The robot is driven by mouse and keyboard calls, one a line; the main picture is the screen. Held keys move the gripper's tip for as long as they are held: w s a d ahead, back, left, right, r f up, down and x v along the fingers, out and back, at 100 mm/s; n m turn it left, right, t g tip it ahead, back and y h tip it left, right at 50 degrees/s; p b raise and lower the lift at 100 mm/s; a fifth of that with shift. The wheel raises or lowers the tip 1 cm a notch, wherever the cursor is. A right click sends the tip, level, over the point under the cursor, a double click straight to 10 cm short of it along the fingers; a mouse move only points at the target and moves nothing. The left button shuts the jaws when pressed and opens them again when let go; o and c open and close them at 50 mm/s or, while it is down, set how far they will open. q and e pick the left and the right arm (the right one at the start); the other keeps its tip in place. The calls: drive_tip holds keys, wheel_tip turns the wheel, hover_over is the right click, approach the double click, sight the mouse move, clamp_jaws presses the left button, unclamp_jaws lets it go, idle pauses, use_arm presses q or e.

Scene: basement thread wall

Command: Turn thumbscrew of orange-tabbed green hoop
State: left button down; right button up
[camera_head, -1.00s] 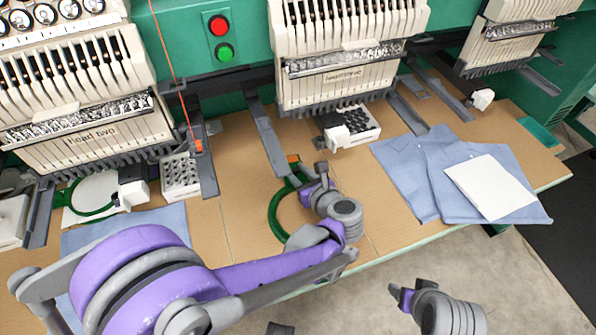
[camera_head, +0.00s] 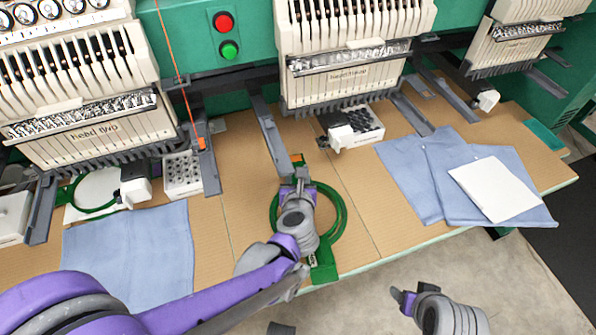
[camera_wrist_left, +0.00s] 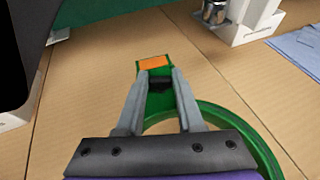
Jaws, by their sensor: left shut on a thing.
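The green hoop (camera_head: 341,218) lies flat on the brown table in front of the middle machine head. Its orange tab (camera_head: 297,157) points toward the machine; in the left wrist view the orange tab (camera_wrist_left: 154,62) sits on a green bracket, just beyond the fingertips. My left gripper (camera_head: 298,178) is over the tab end of the hoop. In the left wrist view my left gripper (camera_wrist_left: 160,78) is shut on the small black thumbscrew (camera_wrist_left: 159,84). My arm hides part of the hoop in the head view. My right gripper (camera_head: 402,298) hangs off the table's front edge, its jaw gap unclear.
Another green hoop (camera_head: 75,205) is at the left machine head. A blue cloth (camera_head: 130,245) lies at left; more blue cloth (camera_head: 405,170) with a white sheet (camera_head: 495,188) lies at right. A white box (camera_head: 355,127) stands behind the hoop. Cardboard-coloured table is bare around it.

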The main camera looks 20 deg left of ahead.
use_arm(q)
drive_tip(key=c, duration=0.5)
unclamp_jaws()
drive_tip(key=p+v, duration=0.2)
drive_tip(key=v, duration=0.8)
drive_tip(key=shift+s+d+r, duration=0.1)
drive_tip(key=shift+s+r, duration=0.15)
drive_tip(key=shift+s, duration=0.05)
